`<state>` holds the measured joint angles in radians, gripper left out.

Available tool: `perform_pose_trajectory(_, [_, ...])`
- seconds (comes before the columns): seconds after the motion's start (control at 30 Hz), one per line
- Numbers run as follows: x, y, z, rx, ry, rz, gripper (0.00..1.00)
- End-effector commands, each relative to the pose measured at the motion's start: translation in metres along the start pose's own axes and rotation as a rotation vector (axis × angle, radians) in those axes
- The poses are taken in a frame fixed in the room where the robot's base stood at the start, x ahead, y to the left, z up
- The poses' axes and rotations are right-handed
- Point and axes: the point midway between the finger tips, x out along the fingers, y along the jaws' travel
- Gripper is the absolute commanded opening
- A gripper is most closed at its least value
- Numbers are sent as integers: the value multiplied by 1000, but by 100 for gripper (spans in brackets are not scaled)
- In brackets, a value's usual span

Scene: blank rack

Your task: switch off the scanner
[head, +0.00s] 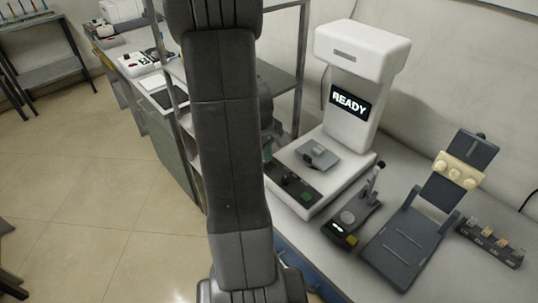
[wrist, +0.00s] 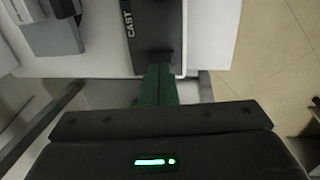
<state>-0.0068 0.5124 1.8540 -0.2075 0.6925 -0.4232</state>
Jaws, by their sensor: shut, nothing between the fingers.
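The scanner (head: 349,127) is a white machine with an overhanging head, and its lit screen (head: 350,103) reads READY. A dark control panel (head: 292,182) runs along its front edge, with dark knobs and a green square at its right end. In the wrist view the panel (wrist: 152,18) shows the word CAST. My gripper (wrist: 158,70) has green fingers, shut and empty, with their tips at the panel's near end beside a small black part (wrist: 160,57). I cannot tell whether they touch it. In the head view my arm hides most of the gripper and the panel's left end.
A grey plate with a dark part (head: 316,155) lies on the scanner bed. Right of the scanner stand a small lever device (head: 352,218), a dark stand with cream knobs (head: 432,205) and a labelled block (head: 490,243). A metal rack post (head: 301,70) rises behind. Floor is open at left.

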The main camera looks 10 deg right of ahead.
Motion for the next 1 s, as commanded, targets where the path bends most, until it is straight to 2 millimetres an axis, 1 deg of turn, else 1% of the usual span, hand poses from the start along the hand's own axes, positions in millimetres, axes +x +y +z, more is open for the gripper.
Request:
perform_pose_trajectory(0.03, [-18,4,-2,0,5,5,0])
perform_pose_trajectory(0.13, [-34,5,-4,2,11,10,0])
perform_pose_trajectory(0.3, [-71,7,-4,1,13,12,0])
perform_pose_trajectory(0.4, [-90,7,-4,2,13,11,0])
perform_pose_trajectory(0.5, [-103,8,-4,2,11,11,0])
perform_pose_trajectory(0.6, [-111,8,-4,1,10,10,0])
perform_pose_trajectory(0.7, [-115,8,-4,1,9,10,0])
perform_pose_trajectory(1.0, [-115,8,-4,1,9,10,0])
